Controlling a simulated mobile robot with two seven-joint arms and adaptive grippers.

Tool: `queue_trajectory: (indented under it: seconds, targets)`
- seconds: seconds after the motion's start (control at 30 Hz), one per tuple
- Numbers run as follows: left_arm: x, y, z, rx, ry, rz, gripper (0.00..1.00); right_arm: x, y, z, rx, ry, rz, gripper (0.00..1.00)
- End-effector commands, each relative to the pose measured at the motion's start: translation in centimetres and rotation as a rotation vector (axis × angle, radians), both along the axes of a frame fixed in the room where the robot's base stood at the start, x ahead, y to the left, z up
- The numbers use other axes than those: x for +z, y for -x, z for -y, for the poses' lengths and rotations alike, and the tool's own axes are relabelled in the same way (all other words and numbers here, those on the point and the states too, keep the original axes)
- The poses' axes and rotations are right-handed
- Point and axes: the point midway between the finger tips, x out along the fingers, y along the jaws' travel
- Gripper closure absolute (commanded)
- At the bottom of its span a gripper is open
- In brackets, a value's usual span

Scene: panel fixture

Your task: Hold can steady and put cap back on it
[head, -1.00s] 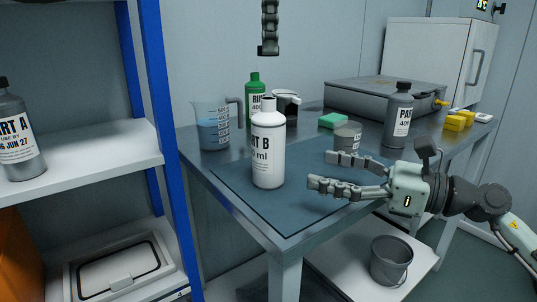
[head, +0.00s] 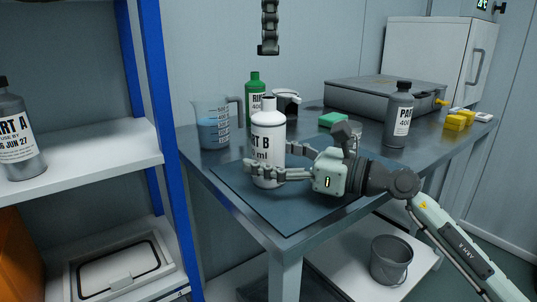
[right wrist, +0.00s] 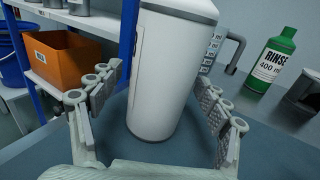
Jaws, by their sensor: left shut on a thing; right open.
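The can is a white bottle (head: 268,135) labelled PART B, upright on the dark mat at the table's near corner. Its narrow white neck shows no cap. My right gripper (head: 268,162) is open, with one finger on each side of the bottle's lower body. In the right wrist view the white bottle (right wrist: 165,75) stands between the spread fingers; its top is cut off. My left gripper (head: 268,48) hangs above the bottle, shut on a small dark thing at its tip that looks like the cap. Its arm is out of view.
A measuring jug (head: 211,128) with blue liquid and a green RINSE bottle (head: 254,90) stand behind the can. A grey PART A bottle (head: 398,118) and green sponge (head: 332,119) stand farther right. The front mat is clear.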

Motion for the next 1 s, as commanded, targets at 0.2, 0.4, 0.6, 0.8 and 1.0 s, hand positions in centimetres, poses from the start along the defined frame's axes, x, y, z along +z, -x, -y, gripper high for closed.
queue_trajectory:
  seconds: [0.2, 0.4, 0.6, 0.8, 1.0]
  targets:
    - [0.0, 0.0, 0.0, 0.0, 0.0, 0.0, 0.8, 0.0, 0.0, 0.0, 0.0, 0.0, 0.0, 0.31]
    - [0.0, 0.0, 0.0, 0.0, 0.0, 0.0, 0.8, 0.0, 0.0, 0.0, 0.0, 0.0, 0.0, 0.55]
    - [0.0, 0.0, 0.0, 0.0, 0.0, 0.0, 0.8, 0.0, 0.0, 0.1, 0.0, 0.0, 0.0, 0.8]
    - [0.0, 0.0, 0.0, 0.0, 0.0, 0.0, 0.8, 0.0, 0.0, 0.1, 0.0, 0.0, 0.0, 1.0]
    - [-1.8, 0.0, -0.1, -0.002, -0.002, -0.004, 0.8, 0.0, 0.0, 0.1, 0.0, 0.0, 0.0, 1.0]
